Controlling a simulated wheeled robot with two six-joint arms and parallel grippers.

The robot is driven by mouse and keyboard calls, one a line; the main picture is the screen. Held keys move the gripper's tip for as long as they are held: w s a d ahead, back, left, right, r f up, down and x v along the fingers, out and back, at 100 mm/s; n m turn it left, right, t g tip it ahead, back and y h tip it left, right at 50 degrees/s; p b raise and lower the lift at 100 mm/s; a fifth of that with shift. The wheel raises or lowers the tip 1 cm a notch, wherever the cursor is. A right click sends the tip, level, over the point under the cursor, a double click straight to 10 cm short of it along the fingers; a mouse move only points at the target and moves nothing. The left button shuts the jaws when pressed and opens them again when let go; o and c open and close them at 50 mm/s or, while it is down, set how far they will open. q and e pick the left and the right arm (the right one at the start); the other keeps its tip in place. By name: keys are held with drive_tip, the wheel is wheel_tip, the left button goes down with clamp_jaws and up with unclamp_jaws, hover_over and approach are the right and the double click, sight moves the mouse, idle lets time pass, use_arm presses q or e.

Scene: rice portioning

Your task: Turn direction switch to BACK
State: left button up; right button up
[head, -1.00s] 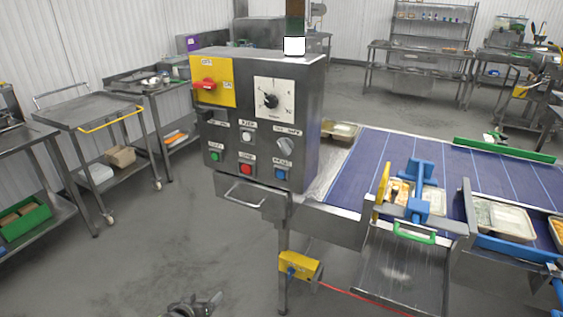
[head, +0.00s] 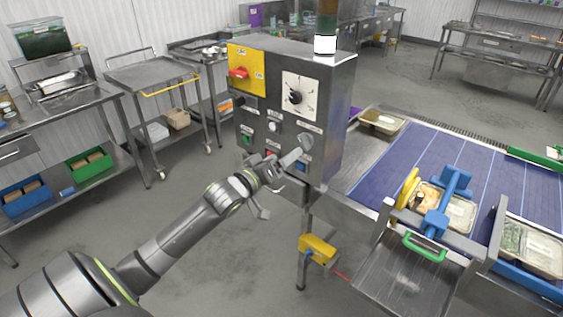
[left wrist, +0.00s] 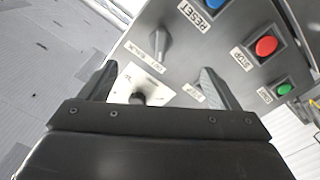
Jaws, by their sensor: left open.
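The control box (head: 330,120) shows in the head view with its buttons and switches. The grey switch knob (head: 306,140) sits at its right side, below the white dial; in the left wrist view it is the grey lever (left wrist: 160,42) beside a small label too blurred to read surely. My left gripper (head: 277,178) is open and empty in front of the lower panel, below and left of the knob. In the left wrist view its fingers (left wrist: 160,82) stand wide apart, with the knob beyond their tips. The right gripper is not in view.
A red switch (head: 238,73) on a yellow plate and a black dial (head: 295,97) are on the same panel. The red button (left wrist: 266,45), green button (left wrist: 284,89) and blue button (left wrist: 188,4) are nearby. The blue conveyor (head: 420,170) lies at the right.

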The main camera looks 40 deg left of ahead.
sight(302, 144)
use_arm(q)
drive_tip(key=w+b, duration=0.1)
drive_tip(key=w, duration=0.1)
drive_tip(key=w+b, duration=0.2)
drive_tip(key=shift+d+f, duration=0.15)
drive_tip(key=shift+f, duration=0.25)
drive_tip(key=w, duration=0.2)
drive_tip(key=w+b, duration=0.1)
drive_tip(key=shift+w+d+r+b, duration=0.15)
drive_tip(key=shift+w+b, duration=0.15)
drive_tip(key=shift+w, duration=0.1)
drive_tip(key=shift+w+r, duration=0.1)
drive_tip(key=shift+w, duration=0.4)
drive_tip(key=shift+w+d, duration=0.1)
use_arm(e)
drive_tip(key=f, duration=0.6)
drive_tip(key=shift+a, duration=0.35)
use_arm(q)
drive_tip(key=shift+c, duration=0.4)
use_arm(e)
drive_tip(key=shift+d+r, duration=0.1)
use_arm(q)
clamp_jaws()
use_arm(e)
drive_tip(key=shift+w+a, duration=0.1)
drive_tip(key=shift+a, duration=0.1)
